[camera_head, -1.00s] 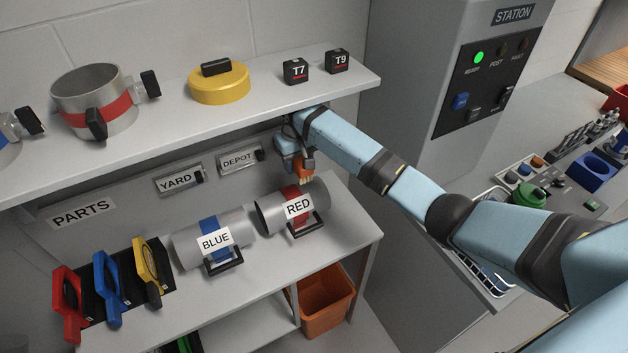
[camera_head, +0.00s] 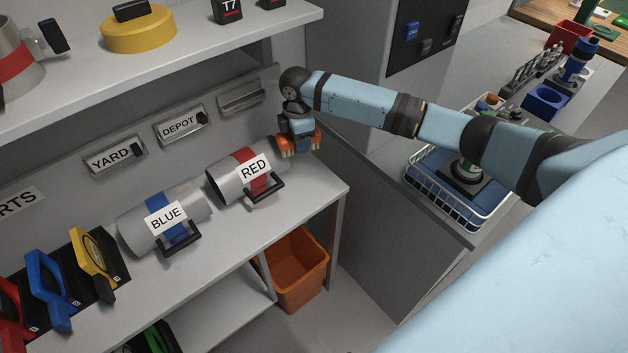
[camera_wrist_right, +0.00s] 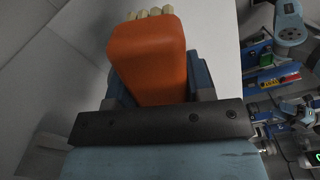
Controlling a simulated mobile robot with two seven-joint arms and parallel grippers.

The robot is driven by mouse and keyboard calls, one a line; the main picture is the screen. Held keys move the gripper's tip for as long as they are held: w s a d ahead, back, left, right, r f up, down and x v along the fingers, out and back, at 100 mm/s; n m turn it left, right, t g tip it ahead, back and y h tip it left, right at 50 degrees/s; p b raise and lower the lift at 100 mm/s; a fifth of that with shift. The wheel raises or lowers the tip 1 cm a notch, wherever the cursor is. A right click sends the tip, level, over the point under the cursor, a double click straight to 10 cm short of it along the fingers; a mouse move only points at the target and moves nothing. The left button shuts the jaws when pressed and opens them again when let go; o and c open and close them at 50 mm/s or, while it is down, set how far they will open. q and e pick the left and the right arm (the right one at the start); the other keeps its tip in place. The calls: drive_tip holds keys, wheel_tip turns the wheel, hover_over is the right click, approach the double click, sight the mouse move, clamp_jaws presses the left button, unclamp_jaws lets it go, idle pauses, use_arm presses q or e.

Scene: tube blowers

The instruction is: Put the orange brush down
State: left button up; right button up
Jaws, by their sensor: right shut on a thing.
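My right gripper (camera_head: 300,146) is shut on the orange brush (camera_head: 317,137). It points down beside the right end of the RED tube (camera_head: 226,182), near the right end of the grey lower shelf (camera_head: 312,188). In the right wrist view the brush's orange block (camera_wrist_right: 150,58) sits between the two fingers, with its pale bristles (camera_wrist_right: 150,14) pointing away from the gripper. The brush looks to be above the shelf; I cannot tell whether the bristles touch it. My left gripper is not in view.
The BLUE tube (camera_head: 135,228) lies left of the RED tube. An orange bin (camera_head: 298,270) stands below the shelf's right end. A white wire basket (camera_head: 447,205) is on the counter to the right. The shelf's right front corner is bare. The upper shelf (camera_head: 200,75) overhangs behind.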

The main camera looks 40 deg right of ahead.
sight(315, 145)
drive_tip(key=s+d+f+n, duration=0.1)
drive_tip(key=s+d+f+n+b, duration=0.1)
drive_tip(key=n, duration=0.1)
drive_tip(key=shift+s+d, duration=0.25)
drive_tip(key=shift+s+d+f+n, duration=0.1)
drive_tip(key=shift+s+f+n, duration=0.1)
drive_tip(key=shift+n, duration=0.1)
wheel_tip(315, 145, down, 10)
drive_tip(key=shift+r+p, duration=0.15)
drive_tip(key=shift+p, duration=0.15)
drive_tip(key=o, duration=0.8)
drive_tip(key=shift+o, duration=0.2)
wheel_tip(315, 145, up, 12)
drive_tip(key=shift+r, duration=0.1)
